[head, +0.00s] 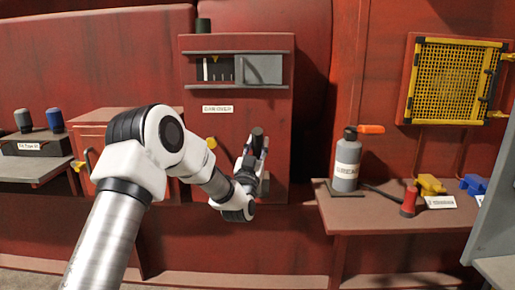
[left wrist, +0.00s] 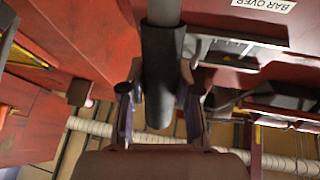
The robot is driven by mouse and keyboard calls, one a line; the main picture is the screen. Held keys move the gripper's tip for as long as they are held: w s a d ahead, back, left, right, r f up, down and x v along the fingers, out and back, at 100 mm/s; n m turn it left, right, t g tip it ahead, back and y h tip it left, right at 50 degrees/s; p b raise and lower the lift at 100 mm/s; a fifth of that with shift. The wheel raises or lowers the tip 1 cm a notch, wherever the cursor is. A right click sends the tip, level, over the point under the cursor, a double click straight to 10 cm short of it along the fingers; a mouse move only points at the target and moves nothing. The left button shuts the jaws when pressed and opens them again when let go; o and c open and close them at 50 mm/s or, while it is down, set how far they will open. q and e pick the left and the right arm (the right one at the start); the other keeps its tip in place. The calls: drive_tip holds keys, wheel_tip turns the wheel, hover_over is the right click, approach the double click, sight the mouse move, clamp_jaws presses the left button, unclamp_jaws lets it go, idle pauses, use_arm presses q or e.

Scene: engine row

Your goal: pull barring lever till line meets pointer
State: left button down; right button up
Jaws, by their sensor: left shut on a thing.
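The barring lever shows a dark grip end (head: 258,132) in front of the red "BAR OVER" housing. In the left wrist view its grey bar with a black sleeve (left wrist: 160,75) runs down between the fingers. My left gripper (head: 252,160) is shut on this lever; its fingers (left wrist: 160,105) lie on both sides of the sleeve. The sight window (head: 216,70) high on the housing shows pale marks and a small yellow pointer at its top. Whether a line meets the pointer is too small to tell. My right gripper is not in view.
A grey sliding cover (head: 262,69) is beside the window. A bench (head: 375,218) at right holds a grease can (head: 346,165), a red-topped tool (head: 409,201) and yellow and blue pieces. A yellow mesh guard (head: 455,80) hangs above. A shelf (head: 35,170) stands at left.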

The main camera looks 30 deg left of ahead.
use_arm(q)
drive_tip(key=c, duration=0.8)
unclamp_jaws()
drive_tip(key=shift+r, duration=0.1)
drive_tip(key=v, duration=1.2)
